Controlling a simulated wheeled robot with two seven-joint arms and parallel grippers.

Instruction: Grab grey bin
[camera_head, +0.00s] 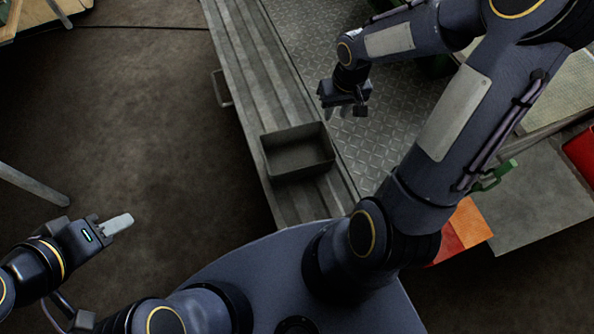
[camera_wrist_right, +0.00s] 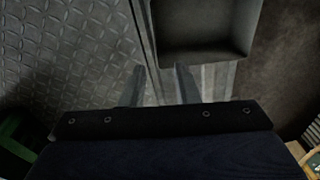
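The grey bin (camera_head: 298,152) is an open, empty rectangular box. It sits upright on a long grey ribbed rail or bench in the head view. It also shows at the top of the right wrist view (camera_wrist_right: 205,30). My right gripper (camera_head: 346,112) is above and just beyond the bin's far right corner, apart from it. In the right wrist view its two fingers (camera_wrist_right: 161,85) are spread with a gap between them and nothing in it. My left gripper (camera_head: 122,222) is far off to the left over the dark floor, and its finger gap cannot be made out.
The ribbed grey bench (camera_head: 252,70) runs beside a diamond-plate metal surface (camera_head: 315,40). A green-handled thing (camera_head: 494,176), an orange sheet (camera_head: 468,224) and a red box (camera_head: 582,152) lie at the right. The brown floor at the left is mostly clear.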

